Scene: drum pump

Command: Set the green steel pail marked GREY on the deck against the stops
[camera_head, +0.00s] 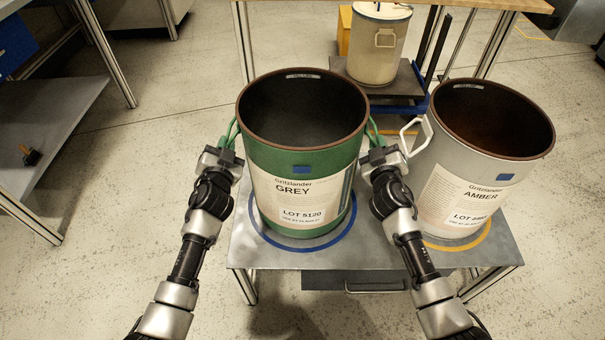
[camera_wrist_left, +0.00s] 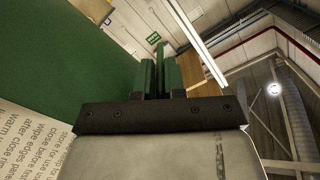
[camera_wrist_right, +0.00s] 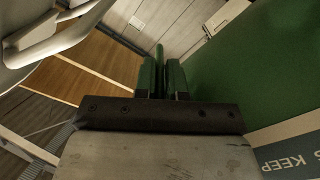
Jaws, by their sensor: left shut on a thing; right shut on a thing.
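The green steel pail marked GREY (camera_head: 297,170) is upright and open-topped, inside a blue ring (camera_head: 345,228) on a grey metal table (camera_head: 300,258). I cannot tell whether its base touches the tabletop. My left gripper (camera_head: 229,146) is shut on the pail's green left handle; the green bar shows between its jaws in the left wrist view (camera_wrist_left: 160,75). My right gripper (camera_head: 376,146) is shut on the right handle, also between the jaws in the right wrist view (camera_wrist_right: 163,75). The pail's base is partly hidden.
A light grey pail marked AMBER (camera_head: 470,180) stands close on the right, in a yellow ring (camera_head: 470,240); its white handle is near my right gripper. Behind, a cream lidded drum (camera_head: 378,50) stands on a dark platform (camera_head: 410,82) with blue edging.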

